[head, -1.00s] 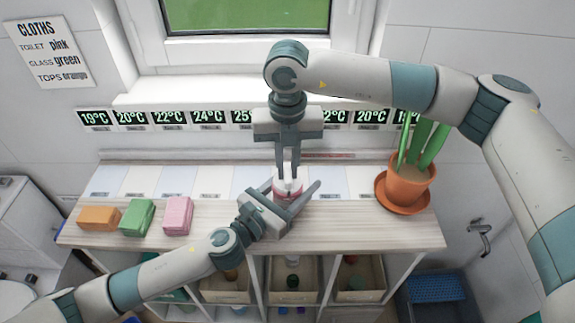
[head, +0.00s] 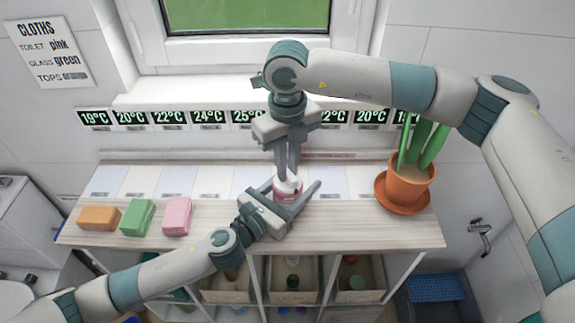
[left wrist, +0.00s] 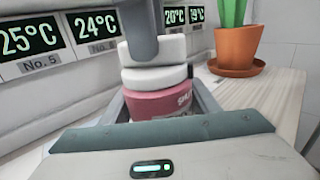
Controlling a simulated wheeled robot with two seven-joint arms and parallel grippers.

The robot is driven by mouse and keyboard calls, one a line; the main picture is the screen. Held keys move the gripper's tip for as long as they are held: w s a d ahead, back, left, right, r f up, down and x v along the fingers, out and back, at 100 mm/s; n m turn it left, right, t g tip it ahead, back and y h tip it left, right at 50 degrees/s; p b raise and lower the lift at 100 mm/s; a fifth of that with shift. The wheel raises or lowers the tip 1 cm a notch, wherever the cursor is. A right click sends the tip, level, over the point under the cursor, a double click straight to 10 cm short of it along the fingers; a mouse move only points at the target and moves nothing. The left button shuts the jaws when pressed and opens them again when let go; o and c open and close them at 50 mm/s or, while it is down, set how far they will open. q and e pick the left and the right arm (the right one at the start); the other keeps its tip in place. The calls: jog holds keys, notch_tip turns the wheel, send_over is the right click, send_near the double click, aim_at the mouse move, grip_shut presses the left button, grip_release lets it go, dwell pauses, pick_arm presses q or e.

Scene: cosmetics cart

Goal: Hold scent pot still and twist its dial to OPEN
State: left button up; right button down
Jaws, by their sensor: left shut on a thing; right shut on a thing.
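The scent pot (head: 287,192) stands on the wooden shelf top, pink below with a white upper part. It also shows in the left wrist view (left wrist: 158,103), with partly hidden lettering on its pink side. Its white dial (left wrist: 158,50) sits on top. My left gripper (head: 296,197) is shut around the pink body from the front left. My right gripper (head: 287,177) points down from above and is shut on the dial; a finger of it hides part of the dial in the left wrist view. The dial's marking cannot be read.
Orange, green and pink cloths (head: 137,217) lie at the left of the shelf top (head: 340,235). A potted plant (head: 405,183) stands at the right end. Temperature displays (head: 208,118) line the wall behind. Bins (head: 292,275) sit in compartments below.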

jog(key=n, duration=0.5)
jog(key=shift+n, duration=0.3)
jog(key=n, duration=0.5)
jog(key=shift+n, duration=0.4)
jog(key=c, duration=1.7)
grip_release()
jog(key=shift+r, duration=0.1)
notch_tip(320, 180, up, 12)
jog(key=shift+f, duration=0.1)
